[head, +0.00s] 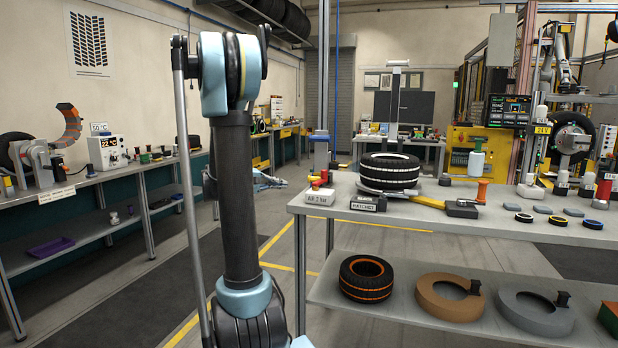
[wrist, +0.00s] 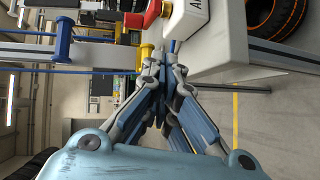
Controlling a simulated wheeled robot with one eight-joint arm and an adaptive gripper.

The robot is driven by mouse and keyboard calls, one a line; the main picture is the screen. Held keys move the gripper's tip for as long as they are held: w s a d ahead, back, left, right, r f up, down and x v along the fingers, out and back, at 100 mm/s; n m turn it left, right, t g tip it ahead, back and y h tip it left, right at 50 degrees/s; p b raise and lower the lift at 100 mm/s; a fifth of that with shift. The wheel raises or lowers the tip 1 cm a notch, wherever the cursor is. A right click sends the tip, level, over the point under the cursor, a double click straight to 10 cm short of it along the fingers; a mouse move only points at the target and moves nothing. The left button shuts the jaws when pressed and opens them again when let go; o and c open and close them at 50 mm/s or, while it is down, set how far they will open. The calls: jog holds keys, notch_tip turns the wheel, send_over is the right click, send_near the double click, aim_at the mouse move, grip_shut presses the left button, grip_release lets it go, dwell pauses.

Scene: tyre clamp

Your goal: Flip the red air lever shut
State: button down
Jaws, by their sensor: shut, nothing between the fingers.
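The red air lever (head: 319,184) sits on the left end of the workbench, on a white block marked with air text and "bar" (head: 320,197). Red and yellow parts show there, too small in the head view to tell the lever's exact angle. In the wrist view the red handle (wrist: 138,20) is at the top, and part of the white block (wrist: 188,20) shows beside it. My gripper (head: 283,182) is left of the lever, past the bench's left edge. In the wrist view its fingers (wrist: 164,52) are together and empty, apart from the lever.
The workbench (head: 420,213) holds a tyre (head: 389,170) on a clamp with a yellow-handled tool, just right of the lever. A blue post (head: 321,152) stands behind the lever. The lower shelf holds an orange-striped tyre (head: 366,292). The floor left of the bench is free.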

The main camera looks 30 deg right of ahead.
jog(key=w+d+h, duration=0.1)
jog(key=w+r, duration=0.1)
jog(key=w, duration=0.1)
jog(key=w+d+h, duration=0.1)
jog(key=shift+w+d+r+g+h, duration=0.2)
jog(key=shift+w+d+g+h, duration=0.1)
jog(key=shift+w, duration=0.1)
jog(key=d, duration=0.9)
jog(key=shift+s+d, duration=0.1)
jog(key=shift+d, duration=0.2)
jog(key=shift+s+d, duration=1.05)
jog(key=shift+d, duration=0.15)
jog(key=shift+s+d, duration=0.35)
jog(key=shift+s, duration=0.05)
jog(key=shift+s+d, duration=0.1)
jog(key=shift+d, duration=0.1)
jog(key=shift+g, duration=0.3)
